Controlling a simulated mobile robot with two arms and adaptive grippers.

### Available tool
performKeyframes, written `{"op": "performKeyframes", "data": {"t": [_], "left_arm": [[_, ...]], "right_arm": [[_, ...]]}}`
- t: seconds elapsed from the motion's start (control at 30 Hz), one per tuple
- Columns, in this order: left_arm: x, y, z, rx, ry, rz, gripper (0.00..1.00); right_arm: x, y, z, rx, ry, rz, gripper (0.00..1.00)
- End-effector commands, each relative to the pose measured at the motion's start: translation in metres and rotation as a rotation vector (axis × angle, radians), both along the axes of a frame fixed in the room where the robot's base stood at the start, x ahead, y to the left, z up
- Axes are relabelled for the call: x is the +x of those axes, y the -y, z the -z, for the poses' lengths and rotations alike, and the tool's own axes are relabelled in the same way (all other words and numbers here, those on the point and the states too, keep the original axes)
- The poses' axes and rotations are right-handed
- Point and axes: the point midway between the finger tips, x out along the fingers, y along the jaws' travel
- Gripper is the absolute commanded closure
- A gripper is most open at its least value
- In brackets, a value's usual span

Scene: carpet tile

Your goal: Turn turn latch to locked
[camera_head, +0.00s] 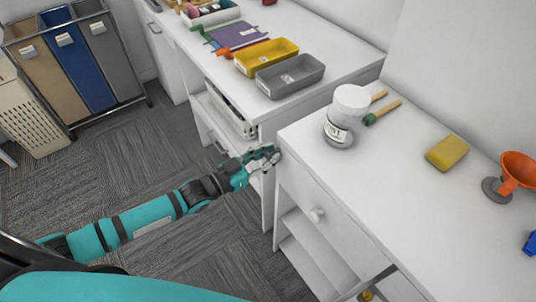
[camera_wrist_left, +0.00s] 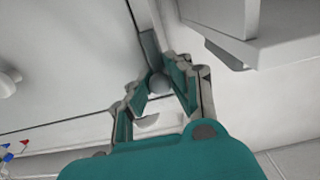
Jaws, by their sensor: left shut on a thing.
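My left gripper (camera_head: 266,158) reaches in from the left to the near left corner of the right-hand white cabinet, just below its top. In the left wrist view the fingers (camera_wrist_left: 160,78) close from both sides around a small round grey knob (camera_wrist_left: 158,84), which appears to be the turn latch. The fingers cover part of it, so its turned position cannot be told. In the head view the latch is hidden behind the fingers. My right gripper is not in view.
A round drawer knob (camera_head: 317,215) stands out on the cabinet front. On top are a white-lidded jar (camera_head: 350,102), a yellow sponge (camera_head: 447,152) and an orange funnel (camera_head: 515,172). A grey bin (camera_head: 290,76) sits on the left counter. The carpet (camera_head: 110,160) at left is clear.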

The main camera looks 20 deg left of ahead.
Motion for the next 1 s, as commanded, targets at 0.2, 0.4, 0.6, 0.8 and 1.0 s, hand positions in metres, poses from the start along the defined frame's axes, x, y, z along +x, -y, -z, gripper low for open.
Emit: {"op": "performKeyframes", "data": {"t": [0.2,0.4,0.6,0.8,1.0], "left_arm": [[-0.001,0.001,0.0,0.028,0.022,-0.001,1.0],[-0.004,0.005,0.0,0.109,0.085,0.0,1.0],[-0.008,0.01,0.002,0.241,0.187,-0.001,1.0],[-0.012,0.015,0.005,0.392,0.305,-0.001,1.0],[-0.016,0.02,0.01,0.542,0.423,-0.001,1.0]], "right_arm": [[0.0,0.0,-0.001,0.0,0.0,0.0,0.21],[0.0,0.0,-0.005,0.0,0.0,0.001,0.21],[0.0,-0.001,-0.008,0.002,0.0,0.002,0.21],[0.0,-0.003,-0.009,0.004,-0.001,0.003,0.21],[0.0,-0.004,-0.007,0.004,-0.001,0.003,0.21]]}}
